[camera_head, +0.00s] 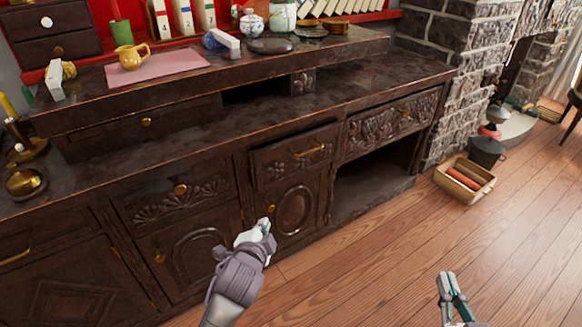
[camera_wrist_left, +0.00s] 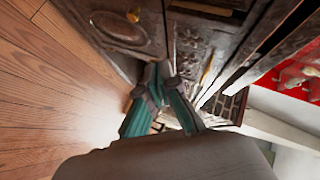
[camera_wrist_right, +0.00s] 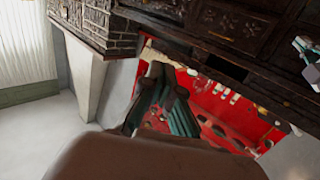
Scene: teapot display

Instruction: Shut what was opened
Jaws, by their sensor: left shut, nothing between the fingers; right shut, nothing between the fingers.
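A dark wooden sideboard (camera_head: 210,160) fills the left and middle of the head view. Its middle drawer (camera_head: 270,165) has a brass bar handle (camera_head: 308,151) and seems to stand slightly proud; I cannot tell how far. Below it, an oval-panelled door (camera_head: 297,208) with a brass knob (camera_head: 271,208) looks closed. Right of that door is a dark open compartment (camera_head: 375,182). My left gripper (camera_head: 264,226) is shut and empty, in front of the door near its knob. The left wrist view shows its fingers together (camera_wrist_left: 160,70). My right gripper (camera_head: 447,279) is shut and empty over the floor.
A crate (camera_head: 486,190) with orange-red items stands on the floor near the stone fireplace (camera_head: 460,80). A yellow jug (camera_head: 131,57) and other small things stand on the sideboard's upper shelf. The wooden floor (camera_head: 360,260) in front is clear.

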